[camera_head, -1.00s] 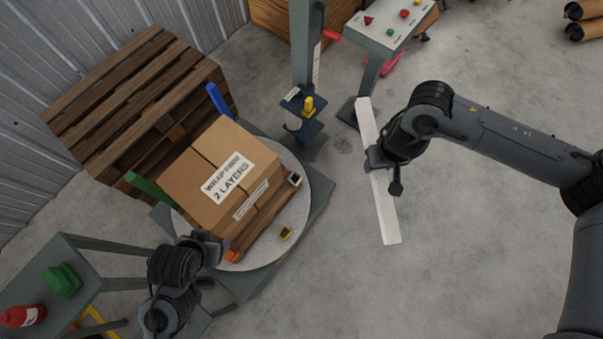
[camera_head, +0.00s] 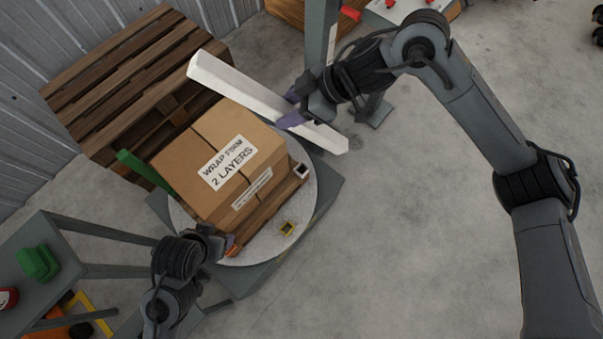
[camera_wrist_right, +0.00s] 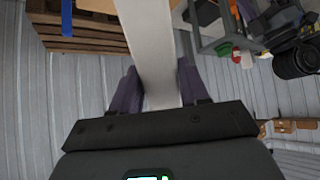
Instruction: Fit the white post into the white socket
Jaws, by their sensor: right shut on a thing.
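The white post (camera_head: 245,90) is a long square bar held in my right gripper (camera_head: 290,108). It slants above the far side of the turntable and partly covers what lies behind it. In the right wrist view the white post (camera_wrist_right: 155,50) runs between both fingers. The white socket (camera_head: 300,171) is a small square with a dark opening at the right corner of the pallet load, apart from the post. My left gripper (camera_head: 222,243) is low by the box's front corner, beside an orange piece (camera_head: 232,251); its jaws are not clear.
A box (camera_head: 215,185) stands on the round turntable (camera_head: 310,200). A green post (camera_head: 145,170) rises at its left corner. Stacked pallets (camera_head: 100,90) stand behind. The floor on the right is clear.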

